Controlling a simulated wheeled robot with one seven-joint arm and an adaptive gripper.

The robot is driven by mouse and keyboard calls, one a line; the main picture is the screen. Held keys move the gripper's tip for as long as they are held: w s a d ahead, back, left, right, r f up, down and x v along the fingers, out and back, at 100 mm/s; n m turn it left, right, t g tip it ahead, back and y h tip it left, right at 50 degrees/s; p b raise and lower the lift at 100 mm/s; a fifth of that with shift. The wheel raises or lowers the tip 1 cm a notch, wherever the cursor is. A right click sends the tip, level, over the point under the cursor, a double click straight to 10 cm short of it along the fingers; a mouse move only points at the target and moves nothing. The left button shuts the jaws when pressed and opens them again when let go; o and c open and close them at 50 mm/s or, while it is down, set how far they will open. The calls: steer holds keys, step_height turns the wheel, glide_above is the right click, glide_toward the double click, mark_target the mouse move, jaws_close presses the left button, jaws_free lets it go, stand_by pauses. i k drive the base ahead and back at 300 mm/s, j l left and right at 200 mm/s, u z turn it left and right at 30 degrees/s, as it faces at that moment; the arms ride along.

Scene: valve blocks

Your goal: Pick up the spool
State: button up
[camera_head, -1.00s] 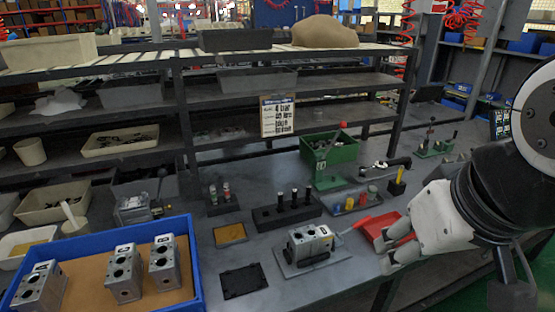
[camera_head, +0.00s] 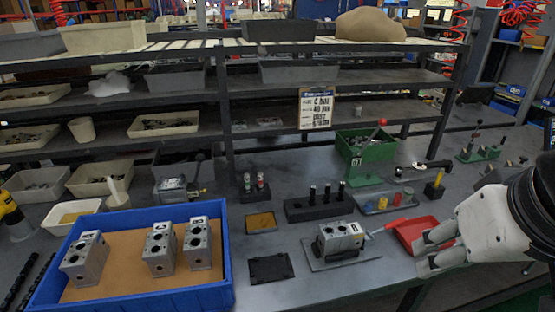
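Several dark upright pins with light tops, which look like spools, stand in a black rack (camera_head: 320,209) near the middle of the bench; I cannot tell which one is meant. A grey valve block (camera_head: 340,238) with holes in its top sits on a dark plate in front of the rack. My gripper (camera_head: 424,257) is at the right, over the front of the bench near a red tray. Its two fingers point left, are apart, and show nothing between them. It is right of the rack and valve block and touches neither.
A blue tray (camera_head: 224,270) with three grey valve blocks is at the left front. A red tray (camera_head: 408,232), a green bin (camera_head: 375,150) and a tray of coloured parts (camera_head: 373,208) lie to the right. Shelves stand behind. Bare bench shows around the black plate (camera_head: 271,268).

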mark_target(342, 185)
steer(key=i+l+u, duration=0.25)
steer(key=i, duration=0.25)
steer(key=i+l+u, duration=0.25)
steer(key=i, duration=0.2)
